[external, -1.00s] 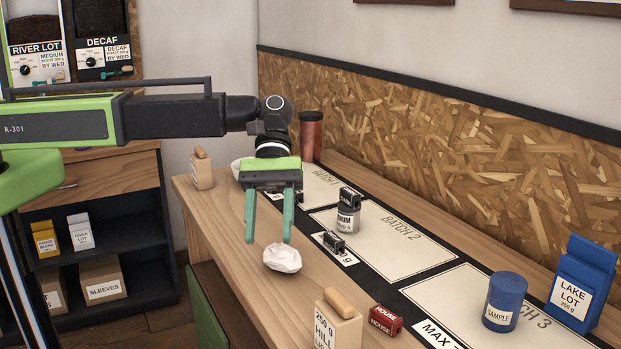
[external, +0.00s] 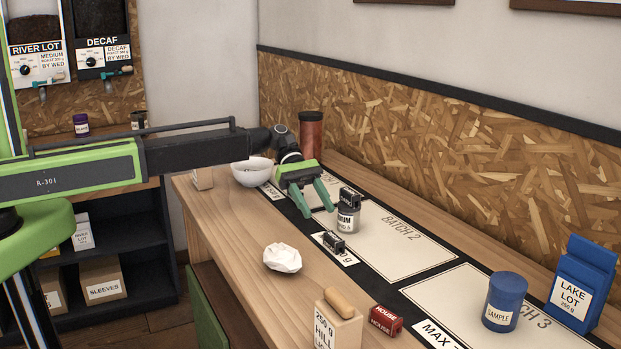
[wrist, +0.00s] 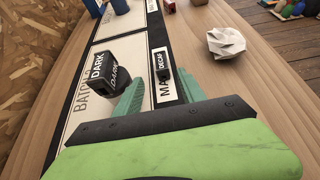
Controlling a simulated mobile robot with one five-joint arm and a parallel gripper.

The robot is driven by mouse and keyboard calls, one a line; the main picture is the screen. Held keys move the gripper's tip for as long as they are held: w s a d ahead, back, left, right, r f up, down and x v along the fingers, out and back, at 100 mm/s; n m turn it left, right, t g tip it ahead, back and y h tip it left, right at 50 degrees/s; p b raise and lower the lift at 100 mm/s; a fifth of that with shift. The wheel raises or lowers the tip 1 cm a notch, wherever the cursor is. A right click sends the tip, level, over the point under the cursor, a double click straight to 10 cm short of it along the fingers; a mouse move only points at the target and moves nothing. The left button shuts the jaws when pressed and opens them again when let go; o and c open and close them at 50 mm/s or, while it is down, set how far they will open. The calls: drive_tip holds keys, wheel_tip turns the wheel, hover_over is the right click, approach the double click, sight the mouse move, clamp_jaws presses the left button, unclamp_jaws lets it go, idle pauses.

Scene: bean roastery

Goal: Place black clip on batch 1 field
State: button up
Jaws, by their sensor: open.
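Another small black clip (external: 333,242), marked DECAF in the wrist view (wrist: 163,72), lies on a white label strip at the mat's front edge. The batch 1 field (external: 333,181) is partly hidden behind my gripper (external: 318,209). My gripper is open and empty, pointing down over batch 1's edge, left of the jar. Its green fingers also show in the wrist view (wrist: 158,95).
A white bowl (external: 252,172) and a copper canister (external: 311,135) stand at the far end. A crumpled white paper (external: 282,257), a 250 g bag (external: 337,325) and a red HOUSE clip (external: 385,320) lie at the front. A blue jar (external: 502,300) stands on batch 3.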

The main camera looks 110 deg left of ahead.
sight(331, 234)
drive_tip(key=b+x, duration=0.1)
drive_tip(key=x, duration=0.3)
drive_tip(key=shift+r, duration=0.1)
drive_tip(key=b+x, duration=0.2)
drive_tip(key=x, duration=0.3)
drive_tip(key=shift+d, duration=0.15)
drive_tip(key=shift+s, duration=0.1)
clamp_jaws()
